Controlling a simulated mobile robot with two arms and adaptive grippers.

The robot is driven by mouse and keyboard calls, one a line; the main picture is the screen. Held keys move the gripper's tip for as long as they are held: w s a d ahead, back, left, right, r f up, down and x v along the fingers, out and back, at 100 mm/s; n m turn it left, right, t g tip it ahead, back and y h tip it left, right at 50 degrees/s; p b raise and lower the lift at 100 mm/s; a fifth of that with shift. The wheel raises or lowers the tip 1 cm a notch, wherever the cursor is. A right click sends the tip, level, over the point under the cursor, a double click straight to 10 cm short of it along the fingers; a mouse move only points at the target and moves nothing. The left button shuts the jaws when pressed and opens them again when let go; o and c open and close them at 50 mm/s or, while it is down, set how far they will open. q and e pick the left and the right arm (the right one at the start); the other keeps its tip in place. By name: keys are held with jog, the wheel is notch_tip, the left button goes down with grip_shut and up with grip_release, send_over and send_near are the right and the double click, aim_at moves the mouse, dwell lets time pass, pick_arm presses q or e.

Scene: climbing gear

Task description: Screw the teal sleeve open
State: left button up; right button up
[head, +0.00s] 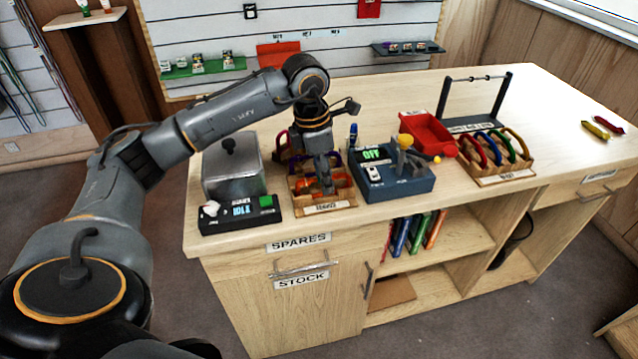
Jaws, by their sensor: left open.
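My left gripper (326,186) is open and points down over the wooden tray labelled as spares (335,207) on the bench. An orange item (305,185) shows in that tray beside the fingers. I cannot tell whether the fingers touch it. I cannot make out a teal sleeve; the gripper and wrist hide part of the tray. Several coloured carabiners, among them a green one (500,146), stand in a wooden rack (508,176) to the right. My right gripper is not in view.
A grey lidded metal box (232,172) and a black device with a lit display (240,214) stand left of the tray. A blue-grey device with a yellow-knobbed lever (400,180) stands close right. A red bin (428,133) is behind. The bench's right part is mostly clear.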

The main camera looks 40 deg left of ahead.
pick_arm(q)
jog(key=shift+r, duration=0.7)
jog(key=shift+s+d, duration=0.5)
jog(key=shift+d, duration=0.05)
jog(key=shift+f, duration=0.15)
jog(key=shift+f+b, duration=1)
jog(key=shift+f, duration=0.35)
jog(key=shift+w+a, duration=0.5)
jog(key=shift+a, duration=0.1)
jog(key=shift+r, duration=0.1)
